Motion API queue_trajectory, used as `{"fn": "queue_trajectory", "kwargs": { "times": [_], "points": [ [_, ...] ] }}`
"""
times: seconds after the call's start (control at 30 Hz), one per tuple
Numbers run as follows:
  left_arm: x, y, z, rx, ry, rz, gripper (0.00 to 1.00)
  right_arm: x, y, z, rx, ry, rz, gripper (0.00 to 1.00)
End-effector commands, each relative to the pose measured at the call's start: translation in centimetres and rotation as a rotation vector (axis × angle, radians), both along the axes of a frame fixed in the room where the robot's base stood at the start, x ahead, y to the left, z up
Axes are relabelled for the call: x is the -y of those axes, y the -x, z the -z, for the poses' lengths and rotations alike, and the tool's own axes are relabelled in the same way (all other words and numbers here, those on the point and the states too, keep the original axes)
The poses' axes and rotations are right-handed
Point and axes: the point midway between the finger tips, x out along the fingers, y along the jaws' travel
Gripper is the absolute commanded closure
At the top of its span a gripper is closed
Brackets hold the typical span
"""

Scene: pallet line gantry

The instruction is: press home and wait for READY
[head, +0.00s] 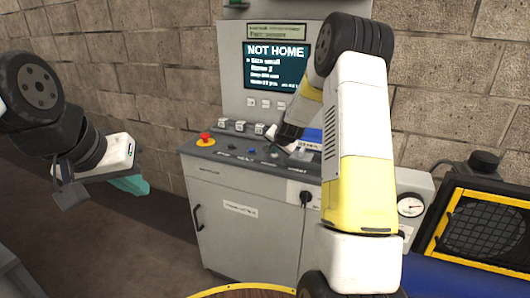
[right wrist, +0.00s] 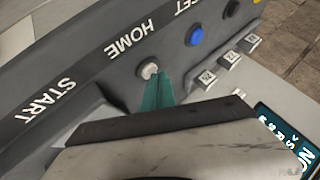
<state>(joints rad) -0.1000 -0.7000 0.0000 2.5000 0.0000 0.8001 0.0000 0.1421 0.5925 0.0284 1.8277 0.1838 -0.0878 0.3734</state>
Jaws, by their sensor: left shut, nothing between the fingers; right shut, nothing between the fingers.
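The control console (head: 243,215) stands against the wall, and its screen (head: 276,66) reads NOT HOME. In the right wrist view a pale round button (right wrist: 148,70) sits beside the HOME label (right wrist: 129,37). My right gripper (right wrist: 157,92) is shut, with its teal fingertips right beside that button. I cannot tell whether they touch it. In the head view, my right arm reaches over the console and partly hides its panel. My left gripper (head: 132,186) is shut and empty, in the air left of the console.
A blue button (right wrist: 194,36) and a dark button (right wrist: 232,8) lie along the same panel, near small white keys (right wrist: 230,58). A red mushroom button (head: 205,138) is at the panel's left end. A pressure gauge (head: 410,206) and a yellow-framed grille (head: 484,228) are on the right.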

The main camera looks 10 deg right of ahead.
Motion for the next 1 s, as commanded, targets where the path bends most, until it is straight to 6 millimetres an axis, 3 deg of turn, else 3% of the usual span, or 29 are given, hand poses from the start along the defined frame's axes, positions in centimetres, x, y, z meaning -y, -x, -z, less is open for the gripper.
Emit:
{"fn": "queue_trajectory", "kwargs": {
  "times": [0.57,1.0],
  "points": [
    [0.0,0.0,0.0,0.000,0.000,0.000,1.00,0.0,0.0,0.3,-0.001,0.000,0.000,1.00],
    [0.0,0.0,0.0,0.000,0.000,0.000,1.00,0.0,0.0,-1.4,-0.001,0.001,0.001,1.00]
  ]
}}
